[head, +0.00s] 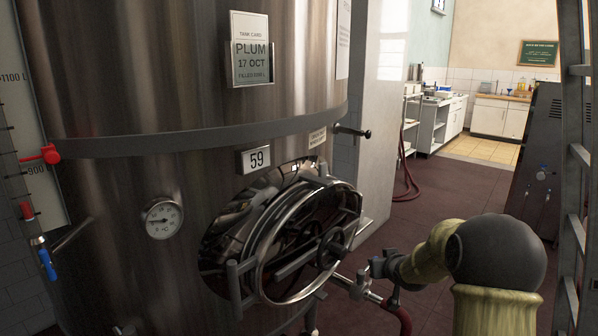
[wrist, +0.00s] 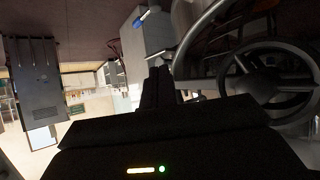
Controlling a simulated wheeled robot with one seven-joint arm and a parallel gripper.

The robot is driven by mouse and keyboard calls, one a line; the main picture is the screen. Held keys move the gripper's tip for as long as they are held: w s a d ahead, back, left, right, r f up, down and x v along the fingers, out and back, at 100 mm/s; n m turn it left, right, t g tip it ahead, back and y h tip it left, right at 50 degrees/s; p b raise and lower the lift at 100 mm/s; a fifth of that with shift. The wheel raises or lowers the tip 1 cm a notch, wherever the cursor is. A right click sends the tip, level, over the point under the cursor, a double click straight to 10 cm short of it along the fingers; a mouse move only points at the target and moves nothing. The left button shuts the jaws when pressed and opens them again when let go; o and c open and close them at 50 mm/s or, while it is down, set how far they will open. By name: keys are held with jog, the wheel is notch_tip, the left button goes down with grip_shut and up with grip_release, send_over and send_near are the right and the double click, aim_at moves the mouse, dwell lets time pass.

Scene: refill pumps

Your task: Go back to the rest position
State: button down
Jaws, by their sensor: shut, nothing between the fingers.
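My gripper (head: 376,268) shows in the head view at the end of my arm, low and right of the tank's round door. In the wrist view the fingers of my gripper (wrist: 160,84) are together, with nothing seen between them. In the head view the gripper overlaps the pipe fitting (head: 356,285) below the door; I cannot tell whether they touch. The round door (head: 262,285) of the steel tank (head: 120,205) has a dark handwheel (head: 330,248). The handwheel also shows close on the right in the wrist view (wrist: 280,85).
A dark cabinet (head: 541,150) and a ladder (head: 573,200) stand at the right. A red hose (head: 409,180) hangs by the shelf behind. Open dark red floor (head: 455,185) lies between tank and cabinet. A short handle (head: 352,131) sticks out from the tank.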

jog(key=s+a+f+g, duration=0.1)
jog(key=s+a+g, duration=0.2)
jog(key=s, duration=0.9)
jog(key=s+a+f+m+g, duration=0.1)
jog(key=s+a+f+g, duration=0.15)
jog(key=s, duration=0.85)
jog(key=s+a+f+g, duration=0.1)
jog(key=s+a+g, duration=0.2)
jog(key=s, duration=0.9)
notch_tip(320, 180, up, 16)
jog(key=w+p, duration=0.1)
jog(key=p, duration=1.5)
jog(key=shift+d+r, duration=0.15)
jog(key=shift+d, duration=0.1)
